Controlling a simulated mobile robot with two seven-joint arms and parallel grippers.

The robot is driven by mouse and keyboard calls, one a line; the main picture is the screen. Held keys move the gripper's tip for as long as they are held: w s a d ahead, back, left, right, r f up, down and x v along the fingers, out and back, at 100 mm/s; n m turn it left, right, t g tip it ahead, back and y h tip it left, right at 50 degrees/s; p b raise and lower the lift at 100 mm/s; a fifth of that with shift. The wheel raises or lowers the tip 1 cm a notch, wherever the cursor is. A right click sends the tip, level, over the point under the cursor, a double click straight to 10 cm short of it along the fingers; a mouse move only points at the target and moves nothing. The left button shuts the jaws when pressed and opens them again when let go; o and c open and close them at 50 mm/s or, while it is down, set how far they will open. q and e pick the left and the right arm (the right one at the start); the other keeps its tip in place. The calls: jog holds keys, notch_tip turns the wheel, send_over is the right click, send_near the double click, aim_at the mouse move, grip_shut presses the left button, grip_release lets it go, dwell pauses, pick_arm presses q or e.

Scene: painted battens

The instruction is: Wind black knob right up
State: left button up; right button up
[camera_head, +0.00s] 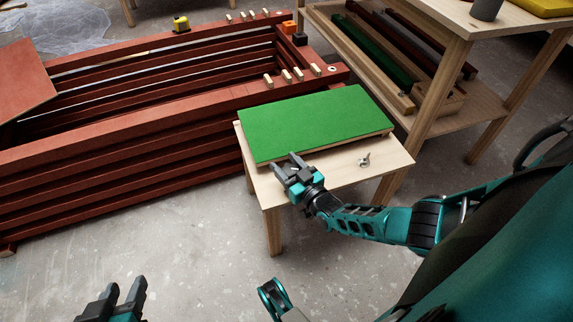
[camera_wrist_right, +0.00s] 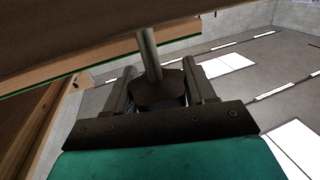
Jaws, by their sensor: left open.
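A black knob (camera_wrist_right: 160,92) on a grey metal shaft (camera_wrist_right: 149,55) shows in the right wrist view, below a wooden underside. My right gripper's fingers (camera_wrist_right: 160,82) stand on either side of the knob, very close to it; I cannot tell whether they press on it. In the head view my right gripper (camera_head: 291,168) is at the front left edge of the small wooden table (camera_head: 340,175). The knob is not distinguishable there. My left gripper (camera_head: 122,296) is open and empty over the floor at the bottom left.
A green board (camera_head: 315,120) lies on the small table, with a small metal piece (camera_head: 364,161) in front of it. Red battens (camera_head: 130,125) are stacked behind and to the left. A wooden bench (camera_head: 470,95) stands at the back right. The floor at front left is clear.

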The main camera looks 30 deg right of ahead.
jog(key=c, duration=0.5)
jog(key=shift+m+h, duration=0.3)
jog(key=shift+h, duration=0.2)
jog(key=m+h, duration=0.3)
jog(key=h, duration=0.2)
jog(key=shift+d+g+p, duration=0.15)
jog(key=shift+g+p, duration=0.15)
jog(key=shift+p, duration=0.1)
jog(key=shift+s+d+m+g+h+b, duration=0.1)
jog(key=shift+d+m+g+h+b, duration=0.1)
jog(key=shift+m+g+h, duration=0.8)
jog(key=shift+s+d+m+g+h+b, duration=0.15)
jog(key=shift+m+g+h, duration=0.25)
jog(key=shift+m+h, duration=1.05)
jog(key=shift+n+h, duration=0.25)
jog(key=shift+h, duration=0.2)
jog(key=o, duration=0.9)
jog(key=shift+w, duration=0.1)
jog(key=shift+o, duration=0.2)
